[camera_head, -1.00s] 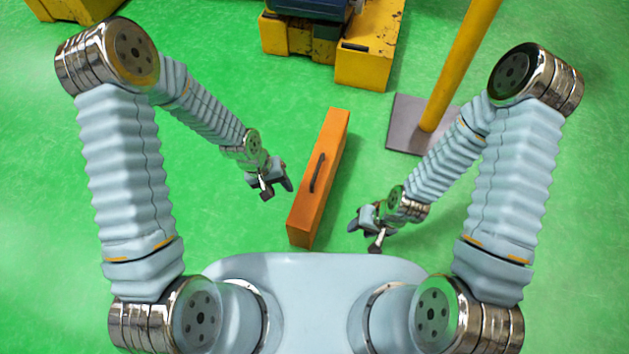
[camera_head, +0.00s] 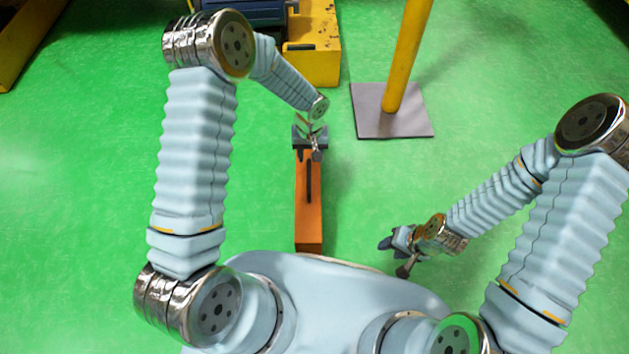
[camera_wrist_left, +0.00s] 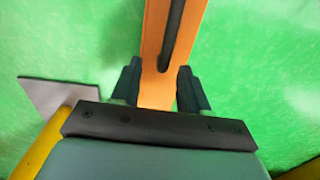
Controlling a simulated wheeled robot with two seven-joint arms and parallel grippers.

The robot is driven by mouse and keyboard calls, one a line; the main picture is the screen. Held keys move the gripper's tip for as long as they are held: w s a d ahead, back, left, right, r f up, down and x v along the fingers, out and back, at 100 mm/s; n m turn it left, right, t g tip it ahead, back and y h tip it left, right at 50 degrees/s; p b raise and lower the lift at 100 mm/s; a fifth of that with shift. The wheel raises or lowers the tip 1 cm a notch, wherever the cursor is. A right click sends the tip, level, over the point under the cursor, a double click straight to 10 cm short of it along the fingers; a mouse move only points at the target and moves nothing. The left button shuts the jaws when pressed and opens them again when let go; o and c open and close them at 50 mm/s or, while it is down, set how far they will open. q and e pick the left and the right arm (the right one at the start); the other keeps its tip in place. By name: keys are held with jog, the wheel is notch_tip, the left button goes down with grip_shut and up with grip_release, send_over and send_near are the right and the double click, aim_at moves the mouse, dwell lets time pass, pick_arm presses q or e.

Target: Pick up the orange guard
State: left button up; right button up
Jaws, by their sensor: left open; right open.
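The orange guard (camera_head: 309,222) is a long narrow bar with a dark handle (camera_head: 309,181) along its top. It lies on the green floor in front of my body. My left gripper (camera_head: 310,148) is at the far end of the guard, over it in the head view. In the left wrist view the guard (camera_wrist_left: 155,88) runs between the two open fingers (camera_wrist_left: 160,85), with the handle (camera_wrist_left: 173,35) beyond them. I cannot tell whether the fingers touch it. My right gripper (camera_head: 394,258) is open and empty, to the right of the guard and apart from it.
A yellow post (camera_head: 407,60) stands on a grey square plate (camera_head: 365,120) beyond the guard to the right. Yellow blocks (camera_head: 322,62) with a dark blue machine (camera_head: 235,12) stand at the back. The floor on both sides of the guard is clear.

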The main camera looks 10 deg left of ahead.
aim_at(309, 160)
pick_arm(q)
jog(key=f, duration=0.4)
jog(key=shift+s+a, duration=0.1)
jog(key=shift+a, duration=0.15)
grip_shut()
